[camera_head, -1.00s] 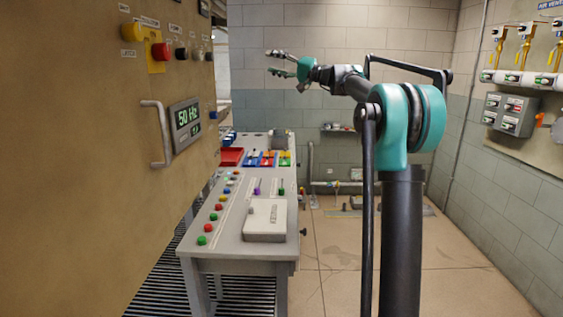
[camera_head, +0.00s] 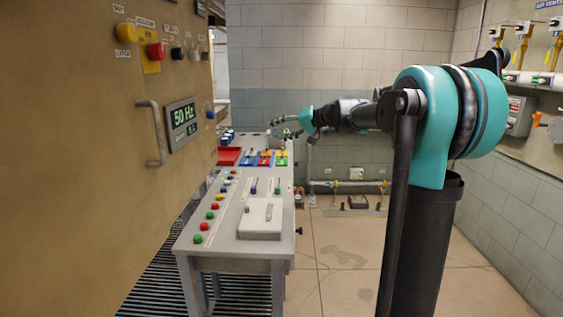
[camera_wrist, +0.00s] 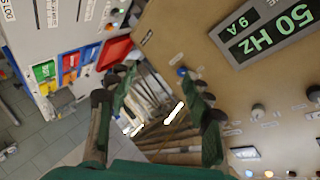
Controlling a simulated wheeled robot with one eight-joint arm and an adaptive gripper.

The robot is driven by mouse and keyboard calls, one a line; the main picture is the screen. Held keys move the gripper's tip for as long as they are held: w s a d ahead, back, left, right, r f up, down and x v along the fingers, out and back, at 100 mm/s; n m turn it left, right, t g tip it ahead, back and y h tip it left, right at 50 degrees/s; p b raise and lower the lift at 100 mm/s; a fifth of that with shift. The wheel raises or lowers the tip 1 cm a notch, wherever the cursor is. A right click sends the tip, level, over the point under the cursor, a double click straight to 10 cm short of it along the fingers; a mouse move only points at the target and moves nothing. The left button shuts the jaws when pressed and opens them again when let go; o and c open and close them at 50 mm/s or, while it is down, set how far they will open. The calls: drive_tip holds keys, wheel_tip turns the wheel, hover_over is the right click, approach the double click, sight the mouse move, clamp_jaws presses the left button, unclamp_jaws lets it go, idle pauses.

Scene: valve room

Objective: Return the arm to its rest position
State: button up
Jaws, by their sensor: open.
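My gripper (camera_head: 284,128) shows in the head view above the far end of the grey console table, in front of the tiled back wall. In the wrist view my gripper (camera_wrist: 158,125) has its two fingers spread apart with nothing between them. My arm reaches left from its column on the right side of the head view, with the forearm roughly level.
A brown cabinet (camera_head: 80,220) with a handle and a 50 Hz display (camera_head: 183,122) stands close on the left. The console table (camera_head: 232,249) holds several buttons and a red tray (camera_head: 229,156). Valves (camera_head: 520,45) hang on the right wall. The floor (camera_head: 335,250) between is clear.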

drive_tip(key=s+d+f+h, duration=0.4)
drive_tip(key=s+d+f, duration=0.3)
drive_tip(key=s+f, duration=0.3)
drive_tip(key=s+d+f+m+h, duration=0.1)
drive_tip(key=s+d+f+h, duration=0.45)
drive_tip(key=f, duration=0.55)
drive_tip(key=s+d+f+h, duration=0.3)
drive_tip(key=s+d+f, duration=0.5)
drive_tip(key=s+f, duration=0.25)
drive_tip(key=s+f+g, duration=0.2)
drive_tip(key=s+f, duration=0.4)
drive_tip(key=s, duration=0.5)
drive_tip(key=shift+s+a+f, duration=0.25)
drive_tip(key=shift+a+f, duration=0.1)
drive_tip(key=shift+f, duration=0.05)
drive_tip(key=shift+y, duration=0.25)
